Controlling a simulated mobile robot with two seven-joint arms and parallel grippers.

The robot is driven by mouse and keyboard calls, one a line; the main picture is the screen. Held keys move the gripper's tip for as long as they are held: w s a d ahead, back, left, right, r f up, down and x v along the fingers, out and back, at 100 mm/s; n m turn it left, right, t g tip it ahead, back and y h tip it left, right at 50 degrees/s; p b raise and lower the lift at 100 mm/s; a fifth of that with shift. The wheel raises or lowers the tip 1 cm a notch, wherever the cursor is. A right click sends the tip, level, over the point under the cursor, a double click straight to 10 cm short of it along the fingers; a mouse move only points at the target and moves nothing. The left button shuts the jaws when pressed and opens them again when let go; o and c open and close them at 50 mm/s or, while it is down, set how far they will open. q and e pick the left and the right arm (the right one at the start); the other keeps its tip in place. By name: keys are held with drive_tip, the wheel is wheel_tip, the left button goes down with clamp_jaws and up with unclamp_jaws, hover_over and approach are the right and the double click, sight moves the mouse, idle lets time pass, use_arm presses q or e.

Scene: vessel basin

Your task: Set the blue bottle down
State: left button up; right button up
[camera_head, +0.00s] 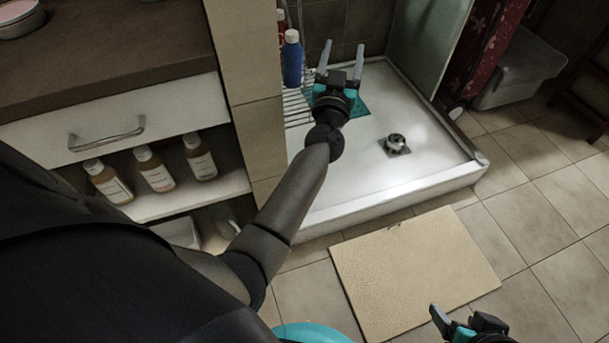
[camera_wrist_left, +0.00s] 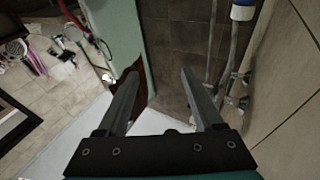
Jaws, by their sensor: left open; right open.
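The blue bottle (camera_head: 291,60) with a white cap stands upright at the wire rack (camera_head: 297,108) beside the shower tray, next to the tiled wall edge. My left gripper (camera_head: 342,54) is open and empty, just right of the bottle and apart from it. In the left wrist view, the open fingers (camera_wrist_left: 160,90) have nothing between them. My right gripper (camera_head: 462,322) is open at the bottom edge of the head view, partly cut off.
A red bottle (camera_head: 281,27) is behind the blue one. A cabinet with several bottles (camera_head: 155,170) stands left. A beige mat (camera_head: 410,275) lies on the floor.

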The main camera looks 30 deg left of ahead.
use_arm(q)
drive_tip(key=s+d+f+m+g+h, duration=0.6)
drive_tip(key=s+d+f+m+h, duration=0.25)
drive_tip(key=s+d+h, duration=0.35)
drive_tip(key=s+a+f+n+g+y, duration=0.1)
drive_tip(key=s+f+g+y, duration=0.1)
drive_tip(key=s, duration=0.8)
drive_tip(key=s+a+f+n+g+y, duration=0.1)
drive_tip(key=s+f+n+g+y, duration=0.1)
drive_tip(key=s+f+g, duration=0.3)
drive_tip(key=s, duration=0.4)
drive_tip(key=shift+s+a+f+g+y, duration=0.15)
drive_tip(key=shift+s+f+g+y, duration=0.15)
drive_tip(key=shift+s, duration=0.1)
